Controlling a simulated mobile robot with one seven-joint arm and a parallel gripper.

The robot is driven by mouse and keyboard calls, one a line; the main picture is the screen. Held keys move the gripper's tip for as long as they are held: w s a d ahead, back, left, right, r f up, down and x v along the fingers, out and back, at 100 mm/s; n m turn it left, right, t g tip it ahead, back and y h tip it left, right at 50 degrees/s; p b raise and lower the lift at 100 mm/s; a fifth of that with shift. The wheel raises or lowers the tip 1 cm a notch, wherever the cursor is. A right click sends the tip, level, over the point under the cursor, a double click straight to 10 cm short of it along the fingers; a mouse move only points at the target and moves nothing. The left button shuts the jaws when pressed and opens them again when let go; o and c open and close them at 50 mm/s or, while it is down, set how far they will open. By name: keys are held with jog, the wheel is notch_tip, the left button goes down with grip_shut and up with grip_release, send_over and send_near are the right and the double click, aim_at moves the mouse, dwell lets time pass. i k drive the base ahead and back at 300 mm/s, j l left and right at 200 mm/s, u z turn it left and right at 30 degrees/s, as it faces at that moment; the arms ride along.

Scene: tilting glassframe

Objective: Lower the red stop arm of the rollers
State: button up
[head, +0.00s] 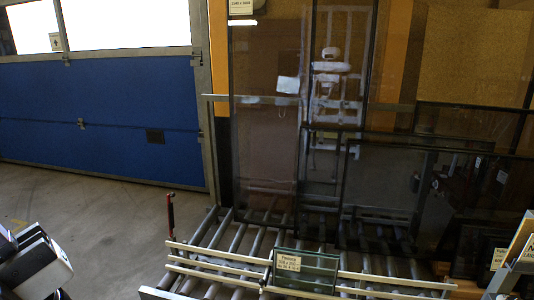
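The red stop arm (170,212) stands upright at the left end of the rollers, beside their frame. The rollers (222,236) are grey metal tubes in a low conveyor in the middle foreground, with pale rails across the front.
Large glass panes (265,130) in dark frames stand behind the rollers. A blue door (95,115) closes the back left. Bare concrete floor (100,215) lies left of the stop arm.

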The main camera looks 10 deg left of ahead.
aim_at(170, 208)
jog(key=i+j+u, duration=0.3)
jog(key=u, duration=0.15)
jog(key=i+j+u, duration=0.45)
jog(key=i+u, duration=0.3)
jog(key=u, duration=0.15)
jog(key=i+u, duration=0.45)
jog(key=i+j+u, duration=0.15)
jog(key=i+u, duration=0.65)
jog(key=i+j, duration=0.1)
jog(key=i, duration=0.55)
jog(key=i+j, duration=0.1)
jog(key=i, duration=0.55)
jog(key=i+z, duration=0.95)
jog(key=i+l+z, duration=0.1)
jog(key=i+z, duration=0.7)
jog(key=z, duration=0.15)
jog(key=i+l+z, duration=0.1)
jog(key=i+z, duration=0.25)
jog(key=i, duration=0.15)
jog(key=i+z, duration=0.35)
jog(key=i, duration=0.2)
jog(key=i+z, duration=0.25)
jog(key=i, duration=0.3)
jog(key=i+j+z, duration=0.25)
jog(key=i, duration=0.25)
